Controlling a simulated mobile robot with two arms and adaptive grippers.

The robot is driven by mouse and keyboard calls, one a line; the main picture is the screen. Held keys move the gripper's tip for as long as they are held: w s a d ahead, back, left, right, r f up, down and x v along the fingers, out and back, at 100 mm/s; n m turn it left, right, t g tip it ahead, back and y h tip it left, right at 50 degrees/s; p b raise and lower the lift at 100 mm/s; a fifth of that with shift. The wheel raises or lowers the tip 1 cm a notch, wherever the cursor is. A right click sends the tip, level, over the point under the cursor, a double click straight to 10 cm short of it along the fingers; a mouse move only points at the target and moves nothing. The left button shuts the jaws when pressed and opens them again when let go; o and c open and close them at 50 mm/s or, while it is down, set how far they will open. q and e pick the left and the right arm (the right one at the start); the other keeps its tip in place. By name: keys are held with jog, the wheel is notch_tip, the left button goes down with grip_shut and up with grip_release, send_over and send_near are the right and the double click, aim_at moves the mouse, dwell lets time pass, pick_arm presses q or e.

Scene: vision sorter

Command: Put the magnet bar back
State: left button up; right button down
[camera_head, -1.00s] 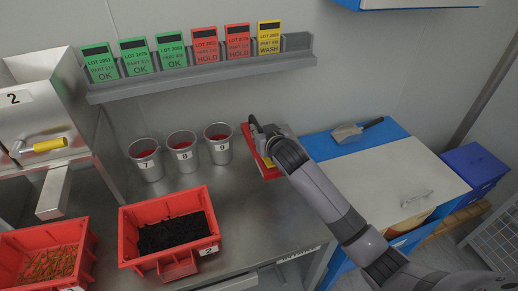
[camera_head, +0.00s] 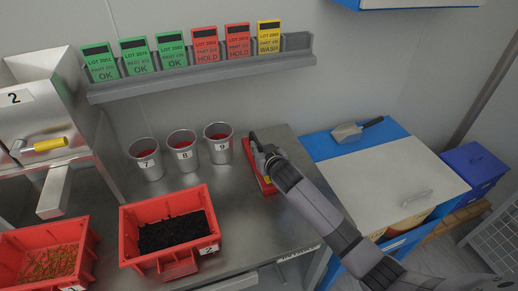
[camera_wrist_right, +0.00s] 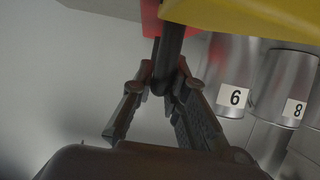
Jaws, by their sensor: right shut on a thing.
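The magnet bar, a red piece with yellow on it, shows partly beneath my right gripper in the head view (camera_head: 250,158). In the right wrist view its black handle (camera_wrist_right: 169,50) runs between the fingers, with the yellow part (camera_wrist_right: 255,18) and the red part (camera_wrist_right: 152,18) at the top edge. My right gripper (camera_wrist_right: 168,88) is shut on the handle. My left gripper is not in view.
A red bin of black pieces (camera_head: 187,260) is in front. The card rail (camera_head: 200,78) runs along the wall. A white-lidded blue chest (camera_head: 375,175) with a scoop (camera_head: 346,132) is right.

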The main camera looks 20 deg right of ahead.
jog(key=c, duration=1.6)
grip_release()
jog(key=shift+f, duration=0.1)
jog(key=v, duration=1.2)
jog(key=shift+s, duration=0.1)
jog(key=shift+a, duration=0.1)
